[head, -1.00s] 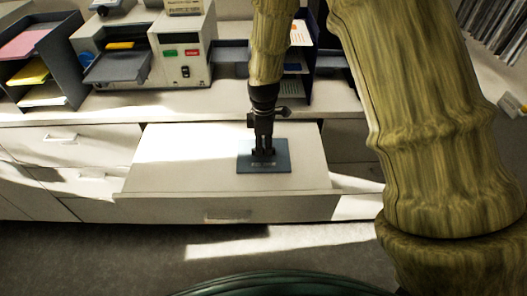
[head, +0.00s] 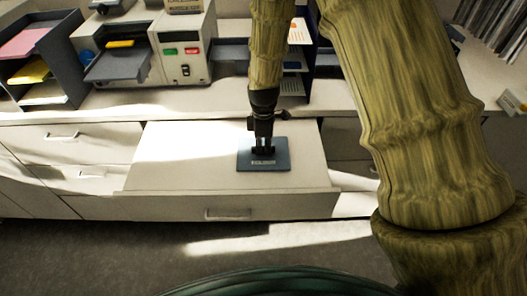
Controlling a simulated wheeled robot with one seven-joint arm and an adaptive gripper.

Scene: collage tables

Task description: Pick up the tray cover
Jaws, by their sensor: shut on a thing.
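The tray cover (head: 278,163) is a flat, dark blue-grey square panel with a small pale label near its front edge. It lies at the right side of a pulled-out white drawer or shelf (head: 185,170). My gripper (head: 263,152) points straight down over the middle of the cover and is shut on it, at a raised part that the fingers mostly hide. I cannot tell whether the cover is lifted off the surface below it.
A beige machine (head: 185,55) with green and red buttons and a dark tray stands on the counter behind. Dark paper racks stand at the left (head: 50,60) and behind my arm. The drawer top left of the cover is clear.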

